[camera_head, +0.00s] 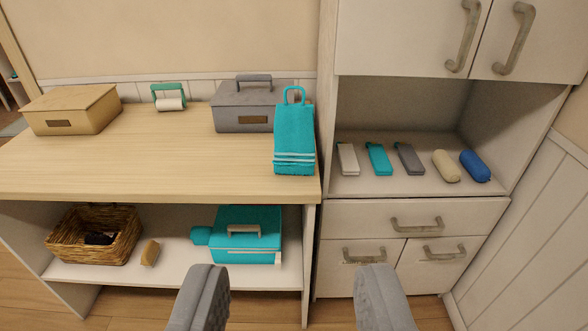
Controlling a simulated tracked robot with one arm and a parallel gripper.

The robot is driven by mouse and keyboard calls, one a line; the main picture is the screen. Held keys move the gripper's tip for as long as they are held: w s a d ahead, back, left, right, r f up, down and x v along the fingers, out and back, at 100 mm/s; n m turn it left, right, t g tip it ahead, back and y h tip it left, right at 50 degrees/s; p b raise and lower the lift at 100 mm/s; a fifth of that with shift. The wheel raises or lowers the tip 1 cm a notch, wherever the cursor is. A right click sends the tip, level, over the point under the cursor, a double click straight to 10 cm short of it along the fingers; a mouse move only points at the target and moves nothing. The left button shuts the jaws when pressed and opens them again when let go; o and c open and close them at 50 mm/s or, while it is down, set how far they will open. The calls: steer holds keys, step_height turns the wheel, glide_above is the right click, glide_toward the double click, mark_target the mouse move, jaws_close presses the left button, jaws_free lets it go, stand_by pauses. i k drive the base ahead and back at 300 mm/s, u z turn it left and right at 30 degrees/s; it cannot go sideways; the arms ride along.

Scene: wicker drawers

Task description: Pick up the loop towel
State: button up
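The loop towel (294,138) is teal with pale stripes near its lower end and a loop at its top. It is at the right front end of the wooden counter top, in front of the grey box. My gripper (290,292) is at the bottom of the view, with its two grey fingers wide apart. Nothing shows between the fingers except the shelf unit and floor behind. The towel is farther off and higher in the picture than the fingers, and apart from them.
A grey lidded box (238,106), a tan box (70,109) and a green-handled roller (168,98) stand on the counter. A wicker basket (66,250) and a teal case (262,222) sit on the shelf below. Several small items lie in the cabinet niche (400,115) at right.

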mark_target(294, 153)
steer(key=z, duration=0.1)
steer(key=k, duration=0.35)
steer(key=u, duration=0.7)
steer(key=i, duration=1.95)
steer(key=z, duration=0.65)
